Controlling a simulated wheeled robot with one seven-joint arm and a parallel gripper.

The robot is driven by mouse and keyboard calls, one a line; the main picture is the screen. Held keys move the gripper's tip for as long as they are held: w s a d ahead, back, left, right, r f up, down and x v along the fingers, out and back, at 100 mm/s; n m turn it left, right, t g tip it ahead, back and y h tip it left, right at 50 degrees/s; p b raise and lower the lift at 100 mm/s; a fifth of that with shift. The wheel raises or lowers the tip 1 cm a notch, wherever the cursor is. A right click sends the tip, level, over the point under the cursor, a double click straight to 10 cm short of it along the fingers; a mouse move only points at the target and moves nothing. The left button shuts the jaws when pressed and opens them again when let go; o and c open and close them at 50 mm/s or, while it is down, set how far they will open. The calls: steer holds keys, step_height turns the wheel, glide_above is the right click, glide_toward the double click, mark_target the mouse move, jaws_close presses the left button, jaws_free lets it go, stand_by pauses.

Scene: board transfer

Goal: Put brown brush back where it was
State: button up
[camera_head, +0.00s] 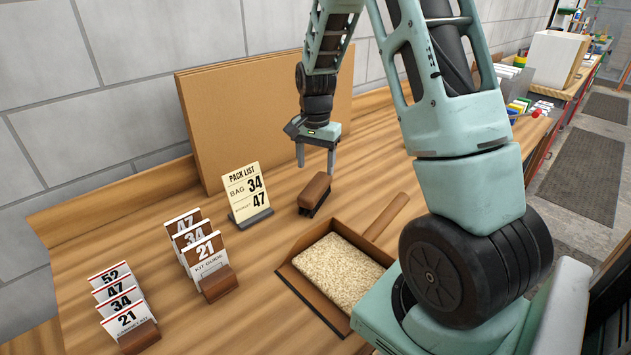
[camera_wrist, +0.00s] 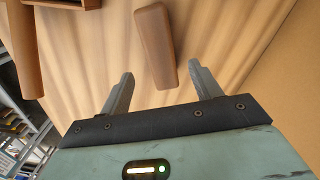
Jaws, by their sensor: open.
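The brown brush (camera_head: 315,191) lies on the wooden table, between the pack list card and the tray. My gripper (camera_head: 316,158) is above it, apart from it, with its fingers pointing down and spread. In the wrist view the brush (camera_wrist: 154,45) shows between and beyond the two open fingertips (camera_wrist: 160,78), and nothing is held. From these frames I cannot tell where the brush stood before.
A tray (camera_head: 296,287) filled with pale grains lies in front of the brush. A pack list card (camera_head: 248,193) stands left of it. Numbered card holders (camera_head: 218,284) stand at the left. A brown board (camera_head: 220,125) leans on the wall behind.

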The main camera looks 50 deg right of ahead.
step_height(320, 180, up, 2)
steer(key=shift+r, duration=0.1)
steer(key=shift+a, duration=0.25)
steer(key=s+a+r+n, duration=0.1)
steer(key=a+n, duration=0.2)
steer(key=a, duration=0.4)
steer(key=s+a+r+n+y, duration=0.1)
steer(key=s+a+r+n, duration=0.15)
steer(key=a, duration=0.45)
steer(key=a+n, duration=0.3)
steer(key=a, duration=0.4)
steer(key=s+a+r+n, duration=0.1)
steer(key=s+a+n, duration=0.5)
steer(key=s, duration=0.4)
steer(key=s+a+n, duration=0.7)
steer(key=s+a, duration=0.2)
steer(key=s, duration=0.1)
steer(key=shift+s+r, duration=0.3)
steer(key=shift+r, duration=0.05)
steer(key=shift+a+n, duration=0.2)
steer(key=shift+n, duration=0.05)
